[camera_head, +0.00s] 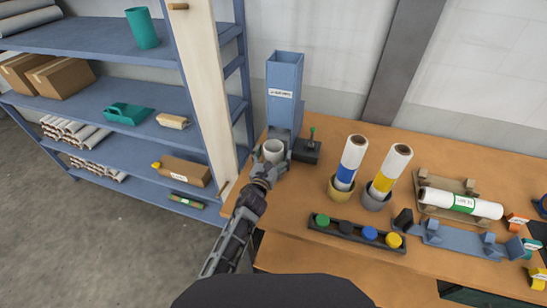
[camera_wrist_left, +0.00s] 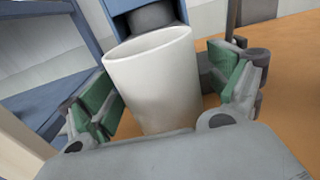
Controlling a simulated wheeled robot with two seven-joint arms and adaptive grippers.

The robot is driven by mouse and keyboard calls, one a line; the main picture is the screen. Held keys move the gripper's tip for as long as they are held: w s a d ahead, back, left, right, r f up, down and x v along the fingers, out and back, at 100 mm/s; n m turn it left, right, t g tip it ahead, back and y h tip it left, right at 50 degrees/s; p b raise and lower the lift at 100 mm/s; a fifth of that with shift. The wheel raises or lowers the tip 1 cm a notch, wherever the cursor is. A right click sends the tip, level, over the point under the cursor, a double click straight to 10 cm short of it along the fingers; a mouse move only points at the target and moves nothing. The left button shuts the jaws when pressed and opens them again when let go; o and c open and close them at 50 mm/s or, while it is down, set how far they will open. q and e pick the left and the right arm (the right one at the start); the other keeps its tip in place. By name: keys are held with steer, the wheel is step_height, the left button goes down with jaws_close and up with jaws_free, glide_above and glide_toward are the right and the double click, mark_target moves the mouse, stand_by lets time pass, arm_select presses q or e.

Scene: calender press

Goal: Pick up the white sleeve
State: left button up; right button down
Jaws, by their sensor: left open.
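The white sleeve (camera_head: 273,148) stands on the wooden table in front of the blue press. In the left wrist view the white sleeve (camera_wrist_left: 155,78) is a hollow white cylinder with an open top, and it fills the space between the fingers. My left gripper (camera_head: 272,155) is around the sleeve, with one green-padded finger on each side. The left gripper (camera_wrist_left: 168,98) is open, and a gap shows between the right pad and the sleeve. The sleeve's lower part is hidden by my gripper. My right gripper is not in view.
The blue press (camera_head: 284,90) stands just behind the sleeve, with a dark lever box (camera_head: 306,152) to its right. Two rolls stand in a yellow cup (camera_head: 341,188) and a grey cup (camera_head: 376,199). A dark tray (camera_head: 345,231) of coloured caps lies in front. Blue shelving (camera_head: 110,88) is left.

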arm_select(q)
steer(key=shift+c, duration=0.2)
stand_by(0.3)
steer(key=c, duration=0.9)
steer(key=shift+r, duration=0.1)
steer(key=shift+c, duration=0.2)
step_height(320, 180, up, 18)
steer(key=p, duration=0.2)
steer(key=shift+p, duration=0.35)
stand_by(0.4)
